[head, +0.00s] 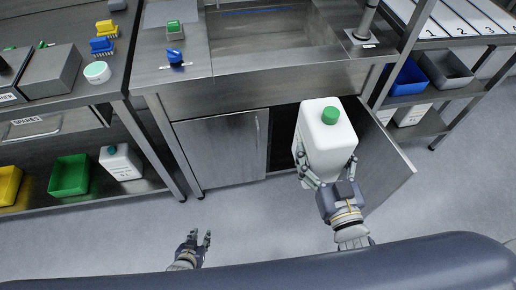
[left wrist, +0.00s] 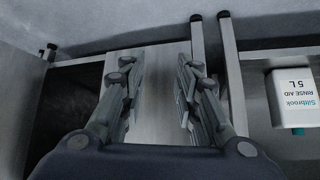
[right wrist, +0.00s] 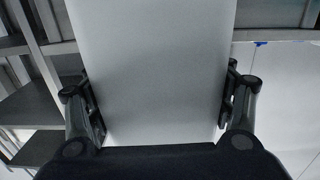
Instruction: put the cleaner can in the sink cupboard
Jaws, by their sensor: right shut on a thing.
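The cleaner can, a white canister with a green cap (head: 325,132), is held upright by my right gripper (head: 328,172) in front of the sink cupboard. Its pale side fills the middle of the right wrist view (right wrist: 155,70), between the two fingers. The sink cupboard (head: 222,148) stands under the sink; its left door is shut and its right door (head: 386,150) is swung open. The dark opening (head: 284,135) shows only partly, behind the can. My left gripper (head: 200,240) is open and empty over the floor; it also shows in the left wrist view (left wrist: 160,85).
On the left, a lower shelf bears a green bin (head: 70,175), a yellow bin (head: 10,185) and another white canister (head: 120,162), labelled rinse aid in the left wrist view. A rack with a blue bin (head: 408,78) stands at right. The floor before the cupboard is clear.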

